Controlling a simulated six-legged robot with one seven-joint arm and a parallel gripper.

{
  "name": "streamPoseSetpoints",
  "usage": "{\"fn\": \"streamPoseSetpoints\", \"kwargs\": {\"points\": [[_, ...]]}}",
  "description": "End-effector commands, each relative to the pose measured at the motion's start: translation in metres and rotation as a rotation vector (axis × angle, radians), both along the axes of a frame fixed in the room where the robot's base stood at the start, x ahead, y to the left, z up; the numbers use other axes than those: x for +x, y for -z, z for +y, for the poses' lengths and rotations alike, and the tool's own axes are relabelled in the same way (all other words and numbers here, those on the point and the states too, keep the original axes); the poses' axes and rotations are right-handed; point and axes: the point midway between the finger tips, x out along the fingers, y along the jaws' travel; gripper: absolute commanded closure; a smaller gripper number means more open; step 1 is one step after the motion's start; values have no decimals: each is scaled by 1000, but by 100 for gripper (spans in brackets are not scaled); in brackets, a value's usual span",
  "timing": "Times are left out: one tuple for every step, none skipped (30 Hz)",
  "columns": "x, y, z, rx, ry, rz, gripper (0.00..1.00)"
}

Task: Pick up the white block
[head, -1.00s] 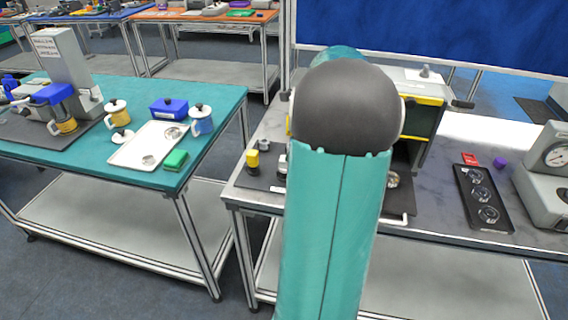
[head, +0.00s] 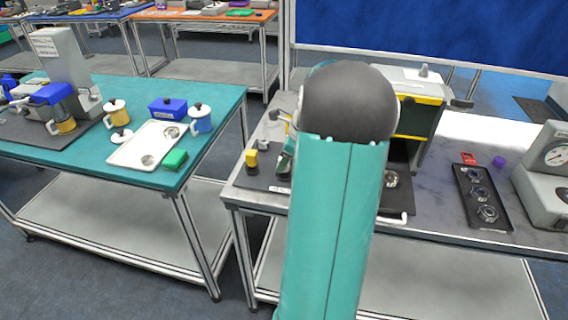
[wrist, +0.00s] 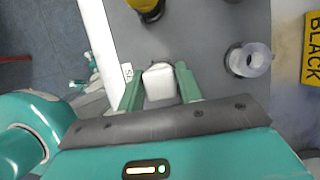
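The white block (wrist: 158,84) shows in the wrist view between the two green fingers of my gripper (wrist: 160,68). The fingers are apart, one on each side of the block, with their tips close to its sides. I cannot tell whether either finger touches it. The block appears to be on the dark mat (wrist: 200,35) at the table's left end. In the head view my arm hides most of this area, and I cannot make out the block there.
A yellow-and-black item (wrist: 148,8) stands beyond the block; it also shows in the head view (head: 252,158). A round metal part (wrist: 248,60) lies to the right. The table's pale edge (wrist: 100,45) is close on the left. A yellow-and-black box (head: 420,115) stands behind my arm.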

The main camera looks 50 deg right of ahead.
Motion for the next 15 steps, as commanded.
{"fn": "streamPoseSetpoints", "kwargs": {"points": [[0, 0, 0, 0, 0, 0, 82], [0, 0, 0, 0, 0, 0, 88], [0, 0, 0, -1, 0, 0, 88], [0, 0, 0, -1, 0, 0, 88], [0, 0, 0, -1, 0, 0, 88], [0, 0, 0, -1, 0, 0, 88], [0, 0, 0, 0, 0, 0, 88], [0, 0, 0, -1, 0, 0, 88], [0, -1, 0, -1, 0, 0, 88], [0, -1, 0, -1, 0, 0, 88], [0, -1, 0, -1, 0, 0, 88], [0, -3, 0, -1, -1, -1, 88], [0, -4, 0, -1, -1, -1, 88], [0, -6, 0, -1, -1, -1, 88], [0, -8, 0, -1, -1, -1, 88]]}}
